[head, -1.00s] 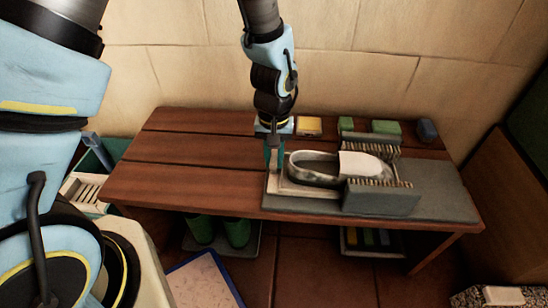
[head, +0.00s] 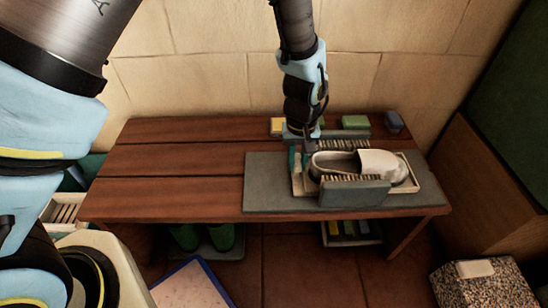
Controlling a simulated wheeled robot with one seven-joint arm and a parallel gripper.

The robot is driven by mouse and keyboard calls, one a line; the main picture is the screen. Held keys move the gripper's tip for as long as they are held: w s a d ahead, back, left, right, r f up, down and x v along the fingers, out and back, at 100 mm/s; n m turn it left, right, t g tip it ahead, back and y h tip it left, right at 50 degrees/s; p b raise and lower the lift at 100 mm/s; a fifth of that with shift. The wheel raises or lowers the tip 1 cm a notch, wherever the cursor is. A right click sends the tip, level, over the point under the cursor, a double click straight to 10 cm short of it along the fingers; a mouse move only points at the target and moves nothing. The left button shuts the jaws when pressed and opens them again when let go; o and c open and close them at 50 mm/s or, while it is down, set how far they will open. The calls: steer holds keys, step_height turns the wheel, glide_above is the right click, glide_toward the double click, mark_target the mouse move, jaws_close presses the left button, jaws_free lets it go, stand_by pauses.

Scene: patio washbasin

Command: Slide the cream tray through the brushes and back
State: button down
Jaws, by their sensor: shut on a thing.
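The cream tray (head: 299,187) carries a pale slip-on shoe (head: 380,163) and lies on the grey mat (head: 262,180) on the wooden bench. The tray passes between two grey brush blocks, with the near brush block (head: 355,193) in front of the shoe and the far brush block (head: 345,136) behind it. The shoe's toe and the tray's right end stick out to the right of the brushes. My gripper (head: 298,162) points down at the tray's left end and is shut on it; the fingertips are partly hidden.
Yellow and green blocks (head: 355,122) and a dark block (head: 394,121) stand along the bench's back edge. The bench's left half (head: 170,195) is clear. Green boots (head: 203,236) stand below. A speckled box (head: 484,283) is on the floor at right.

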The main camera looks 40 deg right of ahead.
mark_target(315, 161)
steer(key=shift+s+d+p, duration=0.35)
steer(key=shift+s+d, duration=1.15)
steer(key=shift+d, duration=0.3)
steer(key=shift+d, duration=0.1)
steer(key=c, duration=0.8)
jaws_free()
steer(key=shift+o, duration=0.2)
step_height(315, 161, up, 11)
steer(key=p, duration=0.1)
steer(key=shift+f, duration=0.1)
